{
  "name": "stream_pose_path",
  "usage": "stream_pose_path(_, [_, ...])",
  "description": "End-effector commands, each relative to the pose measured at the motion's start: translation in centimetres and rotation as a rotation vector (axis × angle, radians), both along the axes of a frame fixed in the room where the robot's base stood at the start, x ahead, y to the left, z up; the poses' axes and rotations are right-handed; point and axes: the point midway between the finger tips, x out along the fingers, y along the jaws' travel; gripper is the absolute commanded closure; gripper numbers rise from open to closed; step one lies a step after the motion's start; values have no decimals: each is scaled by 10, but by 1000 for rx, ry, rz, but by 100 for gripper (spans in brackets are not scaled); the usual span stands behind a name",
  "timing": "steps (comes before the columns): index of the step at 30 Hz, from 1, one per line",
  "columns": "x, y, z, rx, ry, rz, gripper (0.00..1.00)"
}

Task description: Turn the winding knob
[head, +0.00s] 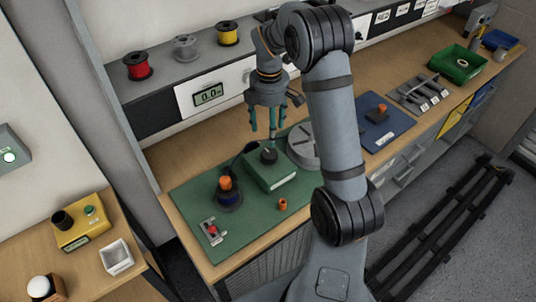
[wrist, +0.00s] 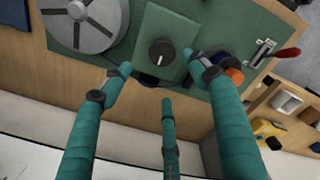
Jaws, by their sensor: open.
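The winding knob is a round black knob (head: 269,156) with a white pointer line, on top of a pale green box (head: 272,178) on the green mat. In the wrist view the knob (wrist: 161,54) shows near the top centre, its line running roughly up and down in the picture. My gripper (head: 267,134) has teal fingers and is just above the box, pointing down. In the wrist view the gripper (wrist: 160,72) is open, with nothing between its fingers. The fingertips look apart from the knob; one partly overlaps it in the head view.
A dark coil with an orange top (head: 227,192), a red-handled switch (head: 211,230) and a small orange piece (head: 283,204) are left and front of the box. A grey slotted disc (head: 303,147) is close on its right. Wire spools (head: 137,65) line the shelf behind.

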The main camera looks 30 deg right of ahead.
Motion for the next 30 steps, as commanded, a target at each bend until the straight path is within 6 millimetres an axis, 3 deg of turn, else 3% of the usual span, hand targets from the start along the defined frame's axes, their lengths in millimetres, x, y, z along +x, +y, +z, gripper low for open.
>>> stream_pose_path(3, [-5, 2, 0, 6, 19, 163, 40])
stream_pose_path(8, [-6, 2, -5, 6, 21, 262, 40])
stream_pose_path(21, [-7, 2, -76, 6, 23, 267, 40])
stream_pose_path(30, [-6, 2, -103, 6, 18, 266, 40])
